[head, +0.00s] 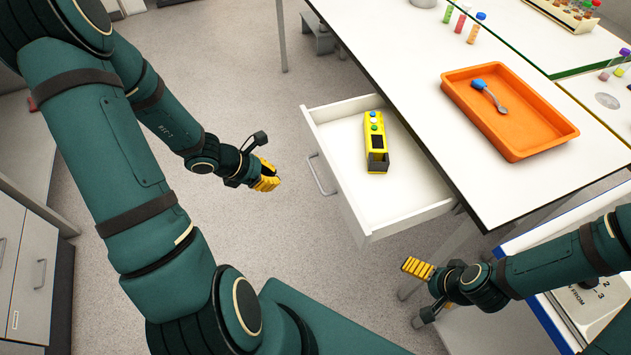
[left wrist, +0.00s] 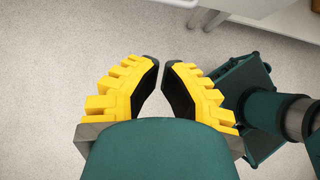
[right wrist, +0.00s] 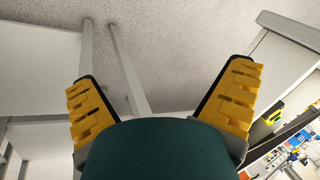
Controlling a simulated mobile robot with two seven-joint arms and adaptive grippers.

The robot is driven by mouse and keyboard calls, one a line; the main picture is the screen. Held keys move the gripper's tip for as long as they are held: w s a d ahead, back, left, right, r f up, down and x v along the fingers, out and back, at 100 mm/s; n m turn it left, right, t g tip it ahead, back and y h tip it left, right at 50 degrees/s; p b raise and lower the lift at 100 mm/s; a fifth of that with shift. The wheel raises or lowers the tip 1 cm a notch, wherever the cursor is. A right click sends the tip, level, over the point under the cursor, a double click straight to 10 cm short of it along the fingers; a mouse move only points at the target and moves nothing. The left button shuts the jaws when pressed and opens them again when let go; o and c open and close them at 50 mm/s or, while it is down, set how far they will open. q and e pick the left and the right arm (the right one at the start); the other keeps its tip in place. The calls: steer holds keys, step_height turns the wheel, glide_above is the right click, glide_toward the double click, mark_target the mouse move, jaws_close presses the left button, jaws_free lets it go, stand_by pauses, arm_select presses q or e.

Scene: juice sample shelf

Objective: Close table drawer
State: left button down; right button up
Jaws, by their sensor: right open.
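The white table drawer (head: 410,200) is pulled out from under the white table (head: 440,130) in the head view. Its grey handle (head: 316,175) is on the drawer front, facing left. A yellow device (head: 376,145) with a dark panel and small coloured knobs lies inside. My left gripper (head: 270,180) is left of the drawer front, apart from the handle. In the left wrist view its fingers (left wrist: 161,75) are a little apart with nothing between them. My right gripper (head: 410,267) is open and empty near the drawer's front lower corner; its fingers (right wrist: 165,85) are wide apart in the right wrist view.
An orange tray (head: 515,140) with a blue-and-grey spoon-like tool (head: 489,95) is on the tabletop. Several coloured vials (head: 462,20) stand at the back. Grey cabinets (head: 30,260) are at the left. The floor (head: 270,220) left of the drawer is clear.

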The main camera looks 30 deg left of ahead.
arm_select(q)
steer(key=w+d+r+b+x, duration=0.1)
steer(key=b+x, duration=0.3)
steer(key=x, duration=0.8)
steer(key=shift+w+d+r, duration=0.25)
arm_select(e)
steer(key=f, duration=0.2)
steer(key=s+f, duration=0.1)
steer(key=f, duration=0.1)
steer(key=shift+s+a+f, duration=0.15)
steer(key=shift+s+f, duration=0.05)
